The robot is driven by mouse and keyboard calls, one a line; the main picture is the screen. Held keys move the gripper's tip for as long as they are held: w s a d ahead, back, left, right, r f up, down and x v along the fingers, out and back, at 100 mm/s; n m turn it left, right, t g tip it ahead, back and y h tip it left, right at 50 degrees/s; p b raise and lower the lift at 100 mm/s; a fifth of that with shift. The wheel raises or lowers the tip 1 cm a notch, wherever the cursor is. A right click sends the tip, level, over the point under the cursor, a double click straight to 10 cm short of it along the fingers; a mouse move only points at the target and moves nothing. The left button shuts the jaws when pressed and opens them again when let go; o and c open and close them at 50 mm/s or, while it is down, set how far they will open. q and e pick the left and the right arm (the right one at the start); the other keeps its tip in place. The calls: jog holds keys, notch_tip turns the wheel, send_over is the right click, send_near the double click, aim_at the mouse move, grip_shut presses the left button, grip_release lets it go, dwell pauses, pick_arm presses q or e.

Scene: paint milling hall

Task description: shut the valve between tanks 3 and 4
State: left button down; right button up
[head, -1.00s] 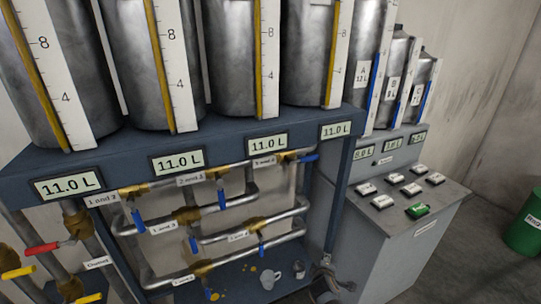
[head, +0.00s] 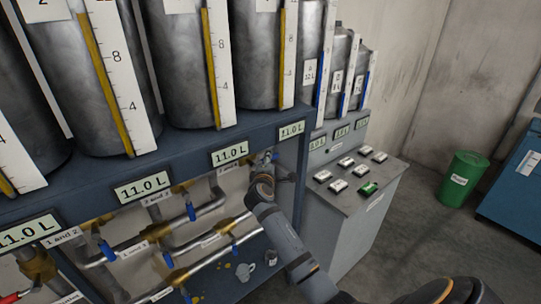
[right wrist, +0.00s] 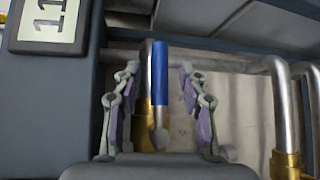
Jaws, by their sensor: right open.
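The 3 and 4 valve is at the upper right of the pipework. Its blue handle (head: 275,157) is mostly hidden by my arm in the head view. In the right wrist view the blue handle (right wrist: 160,72) stands upright in the picture, along the steel pipe, above a brass valve body (right wrist: 142,134). My right gripper (right wrist: 158,88) is open, with one finger on each side of the handle and visible gaps between. In the head view the right gripper (head: 276,170) is small and partly hidden behind its wrist. My left gripper is not in view.
Other blue-handled valves, such as the 2 and 3 valve (head: 191,211), sit to the left and below. A volume display (right wrist: 52,22) on the blue frame is close to the gripper. A grey button console (head: 340,225) stands right; a green bin (head: 463,180) is farther right.

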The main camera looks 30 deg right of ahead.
jog(key=x, duration=0.3)
jog(key=shift+d, duration=0.1)
jog(key=shift+f, duration=0.1)
grip_shut()
